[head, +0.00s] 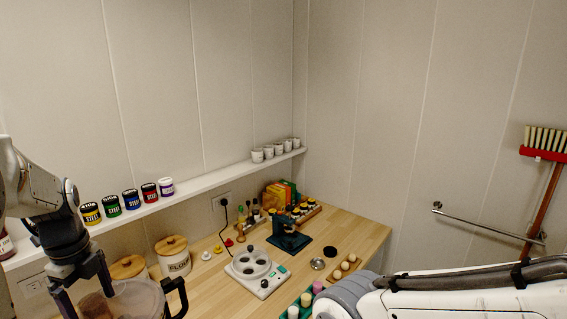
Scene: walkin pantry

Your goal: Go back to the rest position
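My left gripper (88,294) points down at the lower left, with its two dark fingers spread apart. It is in front of or over a clear jug (143,297) with a black handle; I cannot tell the exact depth. A brown thing (95,307) shows low between the fingers and seems to be in or behind the clear wall. My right arm crosses the lower right corner as a white link with a dark cable. Its gripper is out of the picture.
The wooden counter (350,226) holds a flour canister (173,256), a white device with round wells (257,270), a dark teal stand (289,236) and an egg holder (345,268). A wall shelf (222,176) carries jars and white cups. A broom (545,185) hangs at right beside a rail (480,222).

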